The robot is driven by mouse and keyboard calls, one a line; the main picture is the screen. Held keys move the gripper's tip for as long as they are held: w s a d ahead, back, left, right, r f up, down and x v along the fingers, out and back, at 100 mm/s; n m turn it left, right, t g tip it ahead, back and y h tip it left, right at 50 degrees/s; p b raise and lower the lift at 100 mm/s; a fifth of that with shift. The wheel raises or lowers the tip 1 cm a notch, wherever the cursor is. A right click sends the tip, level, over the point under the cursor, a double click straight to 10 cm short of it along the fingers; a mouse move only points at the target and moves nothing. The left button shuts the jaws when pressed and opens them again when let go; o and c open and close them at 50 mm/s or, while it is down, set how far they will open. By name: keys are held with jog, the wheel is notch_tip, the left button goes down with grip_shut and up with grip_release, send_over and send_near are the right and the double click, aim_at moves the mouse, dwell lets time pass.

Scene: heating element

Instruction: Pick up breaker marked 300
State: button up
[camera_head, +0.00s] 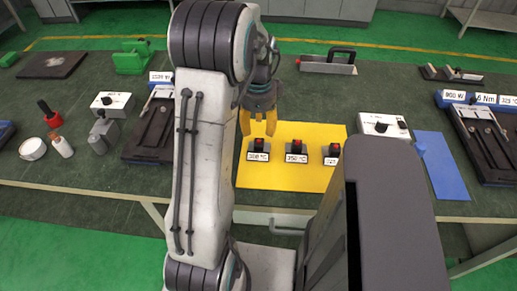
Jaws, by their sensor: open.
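Three small dark breakers with red tops stand in a row on a yellow mat (300,179). The left breaker (258,149) has a white label that seems to read 300 °C, though the print is small. The middle breaker (296,150) has a label reading 350 °C. The right breaker (332,153) is partly hidden by my own body, and its label is hard to read. My gripper (258,124), with yellow fingers, is open and empty. It points down just above and behind the left breaker, apart from it as far as I can tell.
A white control box (384,126) with knobs stands right of the mat, beside a blue mat (441,165). A black-handled tool (328,62) lies behind. Dark fixtures stand left (148,135) and right (490,150). The bare front of the yellow mat is clear.

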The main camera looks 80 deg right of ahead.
aim_at(259, 140)
jog(key=shift+f+m, duration=0.3)
jog(key=shift+f, duration=0.3)
jog(key=shift+d+f+p, duration=0.15)
jog(key=shift+f+p, duration=0.25)
jog(key=shift+f, duration=2.7)
grip_shut()
jog(key=shift+r, duration=0.15)
